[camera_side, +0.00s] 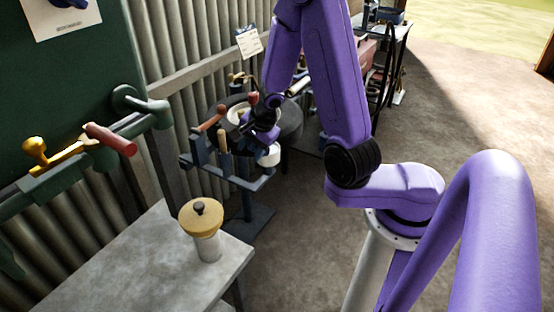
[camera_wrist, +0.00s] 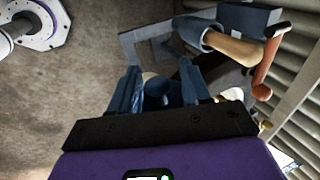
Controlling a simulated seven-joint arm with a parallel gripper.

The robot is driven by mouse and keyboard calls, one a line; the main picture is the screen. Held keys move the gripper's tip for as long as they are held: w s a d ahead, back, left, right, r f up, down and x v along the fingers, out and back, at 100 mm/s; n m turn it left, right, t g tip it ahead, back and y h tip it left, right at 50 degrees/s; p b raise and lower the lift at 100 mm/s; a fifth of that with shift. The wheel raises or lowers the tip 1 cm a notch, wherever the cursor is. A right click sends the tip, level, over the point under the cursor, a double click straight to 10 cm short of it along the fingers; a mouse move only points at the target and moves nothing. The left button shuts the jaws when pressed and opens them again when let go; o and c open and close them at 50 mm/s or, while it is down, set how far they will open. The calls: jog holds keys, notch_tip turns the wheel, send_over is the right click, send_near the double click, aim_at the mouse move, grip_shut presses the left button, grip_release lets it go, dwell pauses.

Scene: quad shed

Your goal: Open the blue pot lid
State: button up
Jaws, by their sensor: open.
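My gripper (camera_wrist: 159,68) is open, with its two blue-grey fingers pointing down and apart. Between the fingers in the wrist view is a dark blue rounded piece (camera_wrist: 157,88), which looks like the blue pot lid or its knob. A pale rim beside it looks like part of the pot. In the side view my gripper (camera_side: 264,130) is above a small white pot (camera_side: 269,156) at the edge of the tool stand. The gripper hides most of the pot's top there. I cannot tell whether the fingers touch the lid.
The tool stand (camera_side: 240,182) holds wooden-handled tools close to my gripper; one wooden handle (camera_wrist: 235,47) shows in the wrist view. A corrugated wall (camera_side: 190,55) stands behind. A grey table (camera_side: 130,265) in front bears a yellow-lidded jar (camera_side: 207,222). The floor at right is open.

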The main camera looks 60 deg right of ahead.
jog(key=shift+s+r, duration=0.25)
jog(key=shift+r, duration=0.1)
jog(key=shift+s+a+f, duration=0.1)
jog(key=shift+s+a, duration=0.05)
jog(key=shift+s, duration=0.75)
jog(key=shift+s+a, duration=0.1)
jog(key=shift+s, duration=0.8)
jog(key=o, duration=0.5)
jog(key=shift+s+a, duration=0.1)
jog(key=shift+s, duration=0.85)
jog(key=shift+o, duration=0.2)
jog(key=shift+s+a, duration=0.15)
jog(key=shift+s, duration=0.75)
jog(key=shift+s+a, duration=0.1)
jog(key=shift+s, duration=1.05)
jog(key=c, duration=0.5)
jog(key=shift+s+a, duration=0.15)
jog(key=shift+s, duration=0.9)
jog(key=shift+c, duration=0.2)
jog(key=shift+c, duration=0.3)
